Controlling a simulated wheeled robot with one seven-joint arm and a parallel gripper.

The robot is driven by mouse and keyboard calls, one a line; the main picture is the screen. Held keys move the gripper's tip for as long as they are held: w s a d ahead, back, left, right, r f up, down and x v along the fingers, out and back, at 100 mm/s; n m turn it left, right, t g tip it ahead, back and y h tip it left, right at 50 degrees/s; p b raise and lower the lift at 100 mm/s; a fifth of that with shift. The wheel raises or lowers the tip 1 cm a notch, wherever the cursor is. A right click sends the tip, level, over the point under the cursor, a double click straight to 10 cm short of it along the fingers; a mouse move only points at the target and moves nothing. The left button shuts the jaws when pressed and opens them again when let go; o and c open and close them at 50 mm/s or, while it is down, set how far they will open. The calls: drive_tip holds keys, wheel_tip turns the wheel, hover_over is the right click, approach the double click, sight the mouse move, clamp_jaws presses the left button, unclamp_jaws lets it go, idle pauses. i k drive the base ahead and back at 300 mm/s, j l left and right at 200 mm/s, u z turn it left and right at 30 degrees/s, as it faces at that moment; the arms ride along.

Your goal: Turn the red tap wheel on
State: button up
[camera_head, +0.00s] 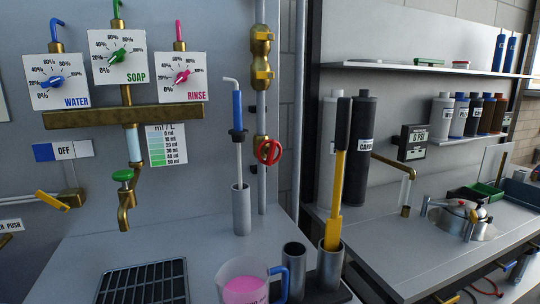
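The red tap wheel (269,152) is a small round handwheel in the middle of the view. It sits on a brass fitting on the vertical grey pipe (262,190), above the back of the counter. Nothing touches it. I cannot tell from its look whether it is on or off. My gripper and arm are not in view.
Left of the wheel, a blue-handled tool (238,115) stands in a grey tube (241,210). In front right, a yellow-and-black tool (336,185) stands upright in a holder. A jug of pink liquid (245,285) is at the front. A green-wheeled brass tap (123,190) is left.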

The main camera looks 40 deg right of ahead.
sight(269, 161)
drive_tip(key=j+z, duration=0.15)
drive_tip(key=z, duration=0.2)
drive_tip(key=i+j+z, duration=0.1)
drive_tip(key=z, duration=0.25)
drive_tip(key=j+z, duration=0.35)
drive_tip(key=l, duration=0.1)
